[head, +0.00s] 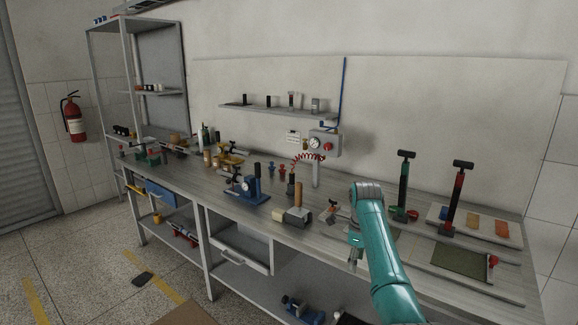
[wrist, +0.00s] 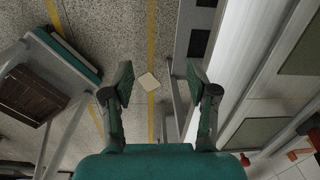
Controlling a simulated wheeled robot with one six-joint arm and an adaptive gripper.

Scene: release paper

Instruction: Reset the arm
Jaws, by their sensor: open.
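My teal arm reaches over the front edge of the workbench at the right in the head view, with my gripper (head: 356,262) pointing down near that edge. In the wrist view my gripper (wrist: 160,75) is open, its two dark green fingers wide apart with nothing touching them. A small pale square, like a piece of paper (wrist: 148,82), shows between the fingers. It appears to lie on the floor below, over a yellow line; its exact height cannot be told.
The workbench (head: 330,238) carries a blue press (head: 248,190), a wooden-handled tool (head: 298,200), two upright black-handled tools (head: 403,185) (head: 459,195) and a dark green mat (head: 460,262). An open drawer (head: 240,255) juts from the front.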

